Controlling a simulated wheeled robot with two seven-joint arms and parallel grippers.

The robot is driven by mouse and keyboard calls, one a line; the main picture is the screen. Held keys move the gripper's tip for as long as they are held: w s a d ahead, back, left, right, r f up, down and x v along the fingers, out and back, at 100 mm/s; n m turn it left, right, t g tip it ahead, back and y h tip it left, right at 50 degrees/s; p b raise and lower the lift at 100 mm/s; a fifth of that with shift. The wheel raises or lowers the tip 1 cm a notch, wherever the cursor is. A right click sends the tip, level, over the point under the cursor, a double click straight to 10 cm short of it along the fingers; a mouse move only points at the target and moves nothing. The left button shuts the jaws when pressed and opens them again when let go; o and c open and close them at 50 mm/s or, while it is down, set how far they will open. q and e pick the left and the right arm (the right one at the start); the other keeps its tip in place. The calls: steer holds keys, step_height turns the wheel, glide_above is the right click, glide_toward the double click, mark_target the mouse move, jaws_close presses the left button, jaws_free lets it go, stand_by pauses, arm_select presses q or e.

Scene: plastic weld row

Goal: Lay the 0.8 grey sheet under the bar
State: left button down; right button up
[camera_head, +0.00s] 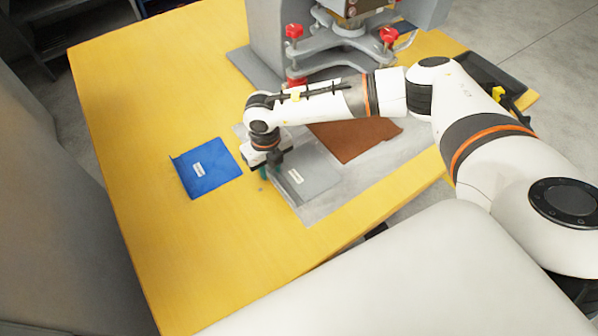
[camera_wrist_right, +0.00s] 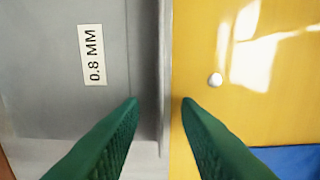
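The grey sheet (camera_head: 312,178) lies on a pale mat (camera_head: 345,195) near the table's middle. In the right wrist view the grey sheet (camera_wrist_right: 60,60) carries a white "0.8 MM" label and has a raised edge along one side. My right gripper (camera_head: 265,172) is low over the sheet's left edge. In the wrist view its green fingers (camera_wrist_right: 160,103) are apart, with the raised edge between them and a gap showing on the yellow side. I cannot clearly make out the bar on the grey machine (camera_head: 275,45) at the back. My left gripper is out of view.
A blue labelled sheet (camera_head: 207,172) lies to the left on the yellow table (camera_head: 130,130). Red knobs (camera_head: 388,35) stand on the machine. A dark tray (camera_head: 480,70) sits at the right edge.

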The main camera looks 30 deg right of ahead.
jaws_close()
steer(key=shift+r, duration=0.2)
